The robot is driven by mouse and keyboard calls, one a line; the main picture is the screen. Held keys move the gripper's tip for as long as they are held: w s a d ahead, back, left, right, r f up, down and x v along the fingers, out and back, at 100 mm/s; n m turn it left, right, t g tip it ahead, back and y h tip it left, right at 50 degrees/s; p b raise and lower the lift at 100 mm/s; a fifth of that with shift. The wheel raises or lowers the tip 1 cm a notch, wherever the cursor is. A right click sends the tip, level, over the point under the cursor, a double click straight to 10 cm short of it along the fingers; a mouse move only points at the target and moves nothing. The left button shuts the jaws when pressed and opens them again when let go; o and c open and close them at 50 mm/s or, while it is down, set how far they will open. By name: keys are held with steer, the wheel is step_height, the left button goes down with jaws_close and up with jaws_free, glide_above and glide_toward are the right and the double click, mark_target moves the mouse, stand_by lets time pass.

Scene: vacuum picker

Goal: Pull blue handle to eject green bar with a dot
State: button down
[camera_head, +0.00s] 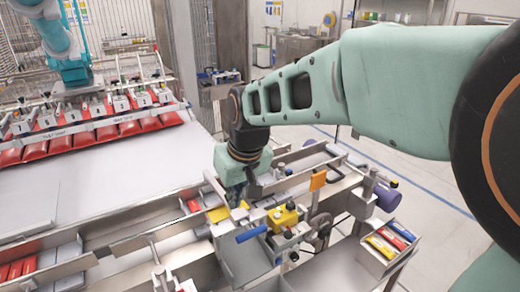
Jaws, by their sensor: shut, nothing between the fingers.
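The blue handle (251,234) sticks out to the left of a yellow block (282,219) on the metal mechanism at the lower middle. My gripper (237,200) points down above the metal frame, behind and a little left of the handle and apart from it. Its fingers are small and dark in this view; they are shut and hold nothing. I cannot make out a green bar with a dot. A metal tray (357,256) at the lower right holds several coloured bars (390,241), red, yellow and blue among them.
A yellow plate (218,214) lies just left of my fingers. An orange tab (318,181) and a purple cylinder (387,199) stand to the right on the mechanism. A wide white surface (110,190) with red packs (85,139) at its back lies to the left.

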steer(key=x, duration=0.7)
steer(key=shift+f, duration=0.2)
steer(key=s+d, duration=0.1)
steer(key=s+d+p, duration=0.1)
steer(key=s, duration=0.1)
steer(key=shift+d+f, duration=0.15)
steer(key=shift+f, duration=0.05)
steer(key=shift+s, duration=0.1)
